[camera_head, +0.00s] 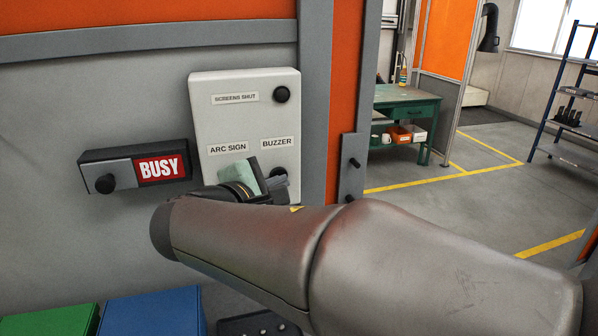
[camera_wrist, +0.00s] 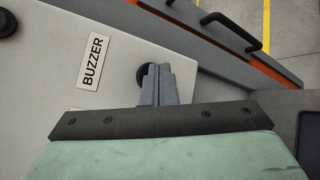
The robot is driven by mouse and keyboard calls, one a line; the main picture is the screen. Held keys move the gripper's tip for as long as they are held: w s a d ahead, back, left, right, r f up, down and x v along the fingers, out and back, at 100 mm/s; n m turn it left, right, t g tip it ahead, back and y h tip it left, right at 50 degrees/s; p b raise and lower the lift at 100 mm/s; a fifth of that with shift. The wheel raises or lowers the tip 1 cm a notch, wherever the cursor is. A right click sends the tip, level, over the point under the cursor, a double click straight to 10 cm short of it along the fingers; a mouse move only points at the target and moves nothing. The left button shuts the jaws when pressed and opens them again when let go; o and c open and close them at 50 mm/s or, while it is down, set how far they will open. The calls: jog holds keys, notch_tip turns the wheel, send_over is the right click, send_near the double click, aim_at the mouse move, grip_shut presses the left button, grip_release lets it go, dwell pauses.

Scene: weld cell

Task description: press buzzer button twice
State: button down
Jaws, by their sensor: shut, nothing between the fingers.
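The buzzer button, a round black knob, is just under the BUZZER label on the white control panel (camera_head: 240,95). In the wrist view the buzzer button (camera_wrist: 142,75) shows beside the fingertips, partly hidden behind them. My gripper (camera_wrist: 158,72) is shut and empty, its fingertips at the button; I cannot tell whether they touch it. In the head view my gripper (camera_head: 279,181) covers the lower part of the button. The BUZZER label (camera_wrist: 93,62) is to the left of the fingers in the wrist view.
A second black button (camera_head: 282,94) is beside the SCREENS SHUT label. A BUSY sign box (camera_head: 160,168) with a black knob is left of the panel. A grey post with a black handle (camera_head: 352,163) stands to the right. Green and blue boxes (camera_head: 155,312) are below.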

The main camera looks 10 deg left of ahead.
jog(key=shift+s+d, duration=0.35)
jog(key=shift+s, duration=0.3)
jog(key=shift+s+d+b, duration=0.35)
jog(key=shift+s, duration=0.4)
jog(key=shift+s+d+b, duration=0.3)
jog(key=shift+s+d, duration=0.1)
jog(key=shift+s, duration=0.35)
jog(key=shift+s+d+b, duration=0.35)
jog(key=shift+s, duration=0.4)
jog(key=shift+d, duration=0.1)
jog(key=s+d+f+m+g+h, duration=0.1)
jog(key=s+d+f+m+g, duration=0.1)
jog(key=d+f+m+g, duration=1.05)
jog(key=s+d+f+m+g+y, duration=0.1)
jog(key=s+d+f+m+y, duration=0.4)
jog(key=s+d+f+m, duration=0.3)
jog(key=s+d+f, duration=0.3)
jog(key=d+f, duration=0.1)
jog(key=f, duration=0.1)
jog(key=shift+f+g+y, duration=0.2)
jog(key=shift+g+y, duration=0.15)
jog(key=shift+y, duration=0.05)
